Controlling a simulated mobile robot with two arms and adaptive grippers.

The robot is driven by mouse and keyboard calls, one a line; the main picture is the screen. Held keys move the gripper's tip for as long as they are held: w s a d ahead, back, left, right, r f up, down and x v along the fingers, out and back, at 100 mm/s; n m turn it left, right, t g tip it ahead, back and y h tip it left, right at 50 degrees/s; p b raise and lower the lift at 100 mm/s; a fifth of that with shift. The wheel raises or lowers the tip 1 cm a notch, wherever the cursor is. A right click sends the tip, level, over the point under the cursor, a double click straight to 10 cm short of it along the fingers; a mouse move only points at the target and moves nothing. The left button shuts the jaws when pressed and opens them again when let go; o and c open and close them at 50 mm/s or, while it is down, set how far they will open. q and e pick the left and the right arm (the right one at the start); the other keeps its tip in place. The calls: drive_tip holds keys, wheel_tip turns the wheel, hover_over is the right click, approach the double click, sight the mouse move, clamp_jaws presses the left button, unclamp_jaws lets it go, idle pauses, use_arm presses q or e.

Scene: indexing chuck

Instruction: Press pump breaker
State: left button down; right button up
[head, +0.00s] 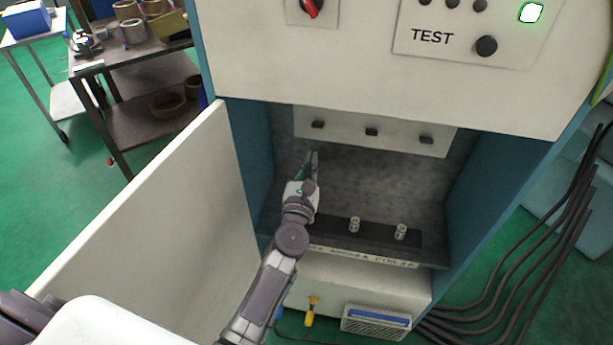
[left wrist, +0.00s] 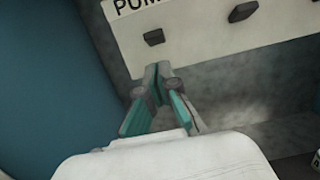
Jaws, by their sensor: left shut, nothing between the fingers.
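The breaker panel (head: 345,128) is a pale strip at the top of the open cabinet recess, with three dark breaker switches in a row. The leftmost switch (head: 318,124) also shows in the left wrist view (left wrist: 153,38), below a partly cut-off label that starts "PUM". My left gripper (head: 312,156) is inside the recess, just below that switch and apart from it. In the left wrist view its fingers (left wrist: 157,72) are shut and empty, with the tips near the panel's lower edge. My right gripper is not in view.
The open cabinet door (head: 165,225) stands left of my left arm. A dark block (head: 375,238) with metal fittings lies on the recess floor. Above is a control panel with a red knob (head: 312,6) and a TEST button (head: 486,46). Black cables (head: 525,235) hang at right.

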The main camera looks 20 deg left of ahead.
use_arm(q)
drive_tip(key=s, duration=0.3)
drive_tip(key=s+f, duration=0.1)
drive_tip(key=s, duration=0.1)
drive_tip(key=shift+s+d, duration=0.3)
drive_tip(key=s+d+f+m+g+h, duration=0.1)
drive_tip(key=s+f+m+g, duration=0.3)
drive_tip(key=f+m, duration=0.6)
drive_tip(key=s+d+f+m+g+h, duration=0.15)
drive_tip(key=s+f+m, duration=0.4)
drive_tip(key=f, duration=0.85)
drive_tip(key=s+d+f+m+g+h, duration=0.15)
drive_tip(key=s+f+m+g, duration=0.3)
drive_tip(key=f+m, duration=0.55)
drive_tip(key=s+a+f+m+g, duration=0.3)
drive_tip(key=s+f, duration=0.3)
drive_tip(key=s, duration=0.5)
drive_tip(key=s+a+f+m+g+y, duration=0.1)
drive_tip(key=s+a+f+m+g, duration=0.1)
drive_tip(key=s+f+m, duration=0.4)
drive_tip(key=s+a+f+m+g, duration=0.3)
drive_tip(key=s+f, duration=0.4)
drive_tip(key=s, duration=0.9)
drive_tip(key=shift+a+m+g+y, duration=0.3)
drive_tip(key=shift+a+m, duration=0.5)
drive_tip(key=shift+m, duration=0.45)
